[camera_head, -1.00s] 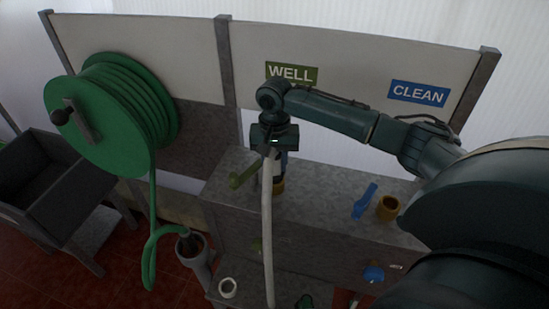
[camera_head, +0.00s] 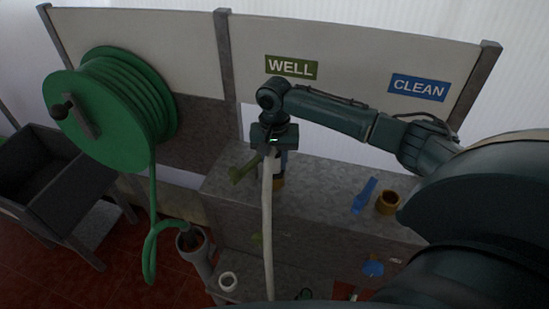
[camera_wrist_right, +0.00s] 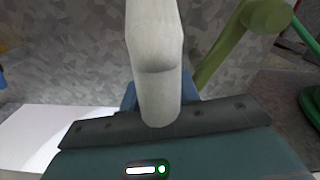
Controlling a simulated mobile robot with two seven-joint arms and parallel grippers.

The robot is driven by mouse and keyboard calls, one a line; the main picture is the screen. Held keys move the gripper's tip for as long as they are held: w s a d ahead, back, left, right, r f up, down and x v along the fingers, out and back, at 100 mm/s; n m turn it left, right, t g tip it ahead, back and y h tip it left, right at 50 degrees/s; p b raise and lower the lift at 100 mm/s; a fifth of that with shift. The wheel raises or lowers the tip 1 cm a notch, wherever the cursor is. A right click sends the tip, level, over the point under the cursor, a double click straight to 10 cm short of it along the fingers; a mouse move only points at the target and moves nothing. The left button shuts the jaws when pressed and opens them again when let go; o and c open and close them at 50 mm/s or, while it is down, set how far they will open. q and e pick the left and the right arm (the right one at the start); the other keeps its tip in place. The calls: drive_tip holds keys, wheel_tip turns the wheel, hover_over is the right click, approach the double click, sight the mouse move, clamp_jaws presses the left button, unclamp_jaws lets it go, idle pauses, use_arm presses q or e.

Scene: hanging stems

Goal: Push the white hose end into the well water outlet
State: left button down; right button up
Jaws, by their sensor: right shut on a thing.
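My right gripper (camera_head: 274,152) is shut on the white hose (camera_head: 268,215) near its end, above the well outlet. In the right wrist view the hose (camera_wrist_right: 155,55) runs down between blue fingers (camera_wrist_right: 158,98). My left gripper is not in view.
A green lever (camera_head: 243,171) stands close left of the outlet. A blue lever (camera_head: 365,194) and the brass clean outlet (camera_head: 387,202) are to the right on the grey block. A green hose reel (camera_head: 115,110) hangs at left, above a dark trough (camera_head: 50,175).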

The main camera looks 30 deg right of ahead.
drive_tip(key=shift+f, duration=0.15)
drive_tip(key=o, duration=1.1)
drive_tip(key=shift+c, duration=0.2)
wheel_tip(320, 180, up, 13)
drive_tip(key=shift+r+b, duration=0.1)
drive_tip(key=shift+b, duration=0.25)
drive_tip(key=s+a+f+n+t+y, duration=0.2)
drive_tip(key=s+a+f+n, duration=0.6)
drive_tip(key=s+a+f, duration=0.55)
drive_tip(key=s+d+f+t+h, duration=0.1)
drive_tip(key=s+d+f, duration=0.1)
drive_tip(key=s, duration=0.4)
drive_tip(key=s+d+f+t+h, duration=0.1)
drive_tip(key=s+d+f, duration=0.1)
drive_tip(key=s, duration=0.4)
drive_tip(key=w+a+f+n+t+y, duration=0.1)
drive_tip(key=w+a+f+t, duration=0.4)
drive_tip(key=f, duration=0.5)
drive_tip(key=shift+w+a+n+t+y, duration=0.25)
drive_tip(key=shift+n+t+y, duration=0.2)
drive_tip(key=shift+y, duration=0.45)
